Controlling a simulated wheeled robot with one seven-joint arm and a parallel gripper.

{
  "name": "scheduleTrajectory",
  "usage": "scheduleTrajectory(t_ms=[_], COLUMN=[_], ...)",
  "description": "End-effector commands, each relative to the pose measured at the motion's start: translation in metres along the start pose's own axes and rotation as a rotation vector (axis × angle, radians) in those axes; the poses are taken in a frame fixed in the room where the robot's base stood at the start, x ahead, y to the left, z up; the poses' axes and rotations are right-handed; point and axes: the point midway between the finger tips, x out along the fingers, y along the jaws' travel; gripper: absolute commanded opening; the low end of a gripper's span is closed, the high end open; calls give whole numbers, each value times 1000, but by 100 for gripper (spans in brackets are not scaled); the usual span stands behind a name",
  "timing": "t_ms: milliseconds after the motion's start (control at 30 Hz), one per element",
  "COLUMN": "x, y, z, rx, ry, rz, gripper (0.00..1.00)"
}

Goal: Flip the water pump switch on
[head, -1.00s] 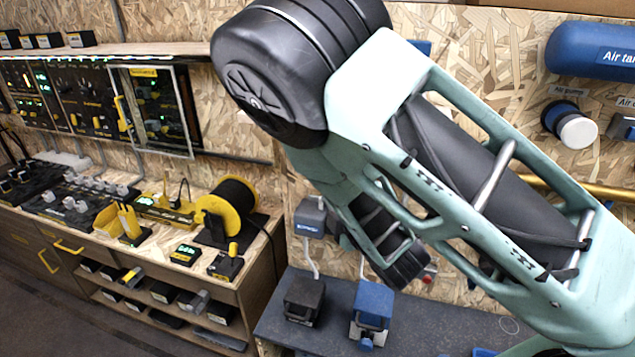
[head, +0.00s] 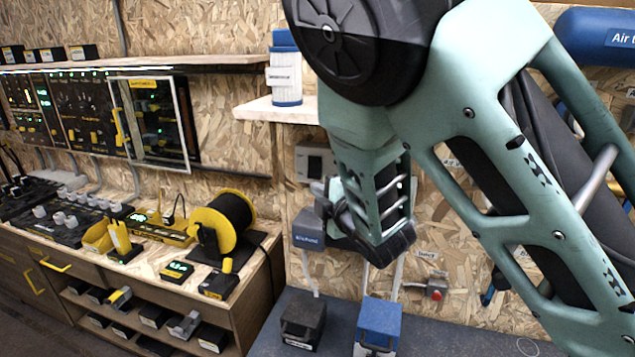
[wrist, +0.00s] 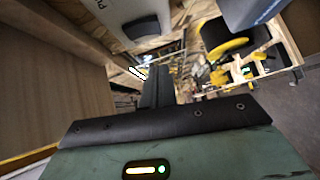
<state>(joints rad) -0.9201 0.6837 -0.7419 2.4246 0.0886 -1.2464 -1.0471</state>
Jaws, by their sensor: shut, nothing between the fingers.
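A grey box with a dark rocker (wrist: 143,27) is at the top of the wrist view. Only part of its label shows, so I cannot tell for certain that it is the water pump switch. In the head view, a pale grey box (head: 315,160) is on the chipboard wall beneath the small shelf, partly behind my arm. My gripper (wrist: 155,78) points away from the wrist camera, its dark fingers together and empty. The fingers appear apart from the box in the wrist view. In the head view my wrist hides the fingertips.
A white shelf (head: 280,110) holds a blue-and-white canister (head: 286,75). Below are a grey-blue wall box (head: 307,230), a black pedal (head: 302,320) and a blue pedal (head: 379,323) on a dark bench. A yellow cable spool (head: 222,223) stands on the left workbench.

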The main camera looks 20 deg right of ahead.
Motion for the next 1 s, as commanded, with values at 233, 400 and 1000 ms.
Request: scheduleTrajectory(t_ms=[233,400,1000], x=[44,59,67], y=[3,2,-3], z=[7,22,30], rx=[-2,0,-8], ry=[-4,-2,1], rz=[0,0,11], gripper=[0,0,0])
